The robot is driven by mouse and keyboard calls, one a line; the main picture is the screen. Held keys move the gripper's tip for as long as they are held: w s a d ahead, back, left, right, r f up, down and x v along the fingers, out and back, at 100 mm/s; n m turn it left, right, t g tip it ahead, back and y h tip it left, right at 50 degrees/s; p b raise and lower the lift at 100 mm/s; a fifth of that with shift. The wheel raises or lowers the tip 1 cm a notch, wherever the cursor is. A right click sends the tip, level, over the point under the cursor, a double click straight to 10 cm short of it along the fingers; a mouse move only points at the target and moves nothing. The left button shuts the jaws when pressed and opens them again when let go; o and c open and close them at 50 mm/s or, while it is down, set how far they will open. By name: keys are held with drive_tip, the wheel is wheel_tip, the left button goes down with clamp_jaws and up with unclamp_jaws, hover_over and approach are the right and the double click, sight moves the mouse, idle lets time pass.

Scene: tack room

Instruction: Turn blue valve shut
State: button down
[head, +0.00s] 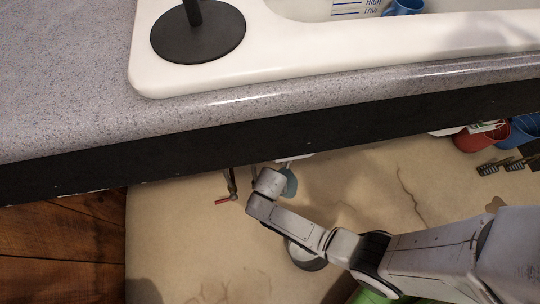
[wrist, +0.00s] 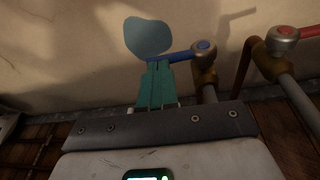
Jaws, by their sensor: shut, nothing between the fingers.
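The blue valve (wrist: 184,56) shows in the wrist view, on a brass body atop a grey pipe. Its blue lever points left from the pivot, roughly across the pipe. My gripper (wrist: 156,66) has its teal fingers shut together with nothing between them. The fingertips are right at the lever's left end; whether they touch it, I cannot tell. In the head view my wrist hides the blue valve, and my arm reaches below the counter edge.
A red-handled valve (wrist: 285,35) on a second pipe stands close on the right; its red lever also shows in the head view (head: 222,201). A flat blue-grey shape (wrist: 148,35) lies beyond my fingertips. The counter (head: 70,100) overhangs. Red (head: 478,140) and blue buckets (head: 520,130) stand right.

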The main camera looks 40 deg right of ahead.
drive_tip(key=shift+s+d+f+y, duration=0.15)
drive_tip(key=shift+d+f+y, duration=0.1)
drive_tip(key=shift+f+y, duration=0.1)
wheel_tip(320, 180, up, 10)
drive_tip(key=s+a+p, duration=0.1)
drive_tip(key=p, duration=0.4)
drive_tip(key=shift+s+a+r, duration=0.25)
drive_tip(key=shift+s, duration=0.1)
